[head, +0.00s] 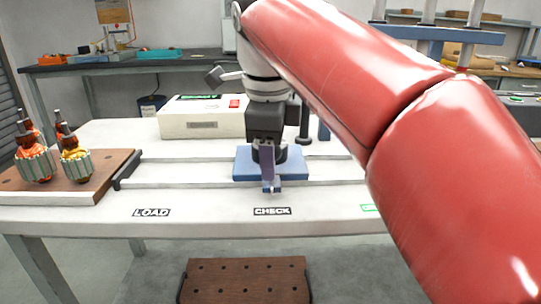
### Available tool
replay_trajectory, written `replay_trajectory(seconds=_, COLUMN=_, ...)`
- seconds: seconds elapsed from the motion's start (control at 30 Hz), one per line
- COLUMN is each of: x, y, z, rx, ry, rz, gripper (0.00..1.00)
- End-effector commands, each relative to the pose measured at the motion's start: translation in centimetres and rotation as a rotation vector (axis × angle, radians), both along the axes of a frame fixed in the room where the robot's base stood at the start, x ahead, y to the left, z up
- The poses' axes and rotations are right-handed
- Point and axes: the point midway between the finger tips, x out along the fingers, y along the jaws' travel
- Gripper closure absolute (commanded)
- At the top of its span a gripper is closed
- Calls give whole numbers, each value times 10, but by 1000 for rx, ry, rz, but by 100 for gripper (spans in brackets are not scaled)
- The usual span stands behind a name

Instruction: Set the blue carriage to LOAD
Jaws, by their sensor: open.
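The blue carriage (242,166) sits on the pale rails of the white table, behind the CHECK label (272,211). The LOAD label (151,212) is on the table front to the left, with bare rail behind it. My gripper (267,150) points down over the carriage's middle, with its jaws open. A narrow upright piece and a small blue part show at the carriage's front, just below my gripper. I cannot tell whether the fingers touch them. My gripper hides part of the carriage top.
A brown board (105,187) with several wound armatures (76,164) stands at the left, beside a dark stop at the rail end (126,170). A cream box (199,118) stands behind the rails. A green label (369,208) is partly hidden by my red arm. A brown perforated board (246,279) is in front, low.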

Motion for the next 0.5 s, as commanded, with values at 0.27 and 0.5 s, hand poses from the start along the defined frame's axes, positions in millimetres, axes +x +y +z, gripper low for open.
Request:
replay_trajectory(seconds=0.27, x=0, y=0, z=0, rx=0, ry=-1, rz=0, gripper=55)
replay_trajectory(seconds=0.5, x=0, y=0, z=0, rx=0, ry=-1, rz=0, gripper=87)
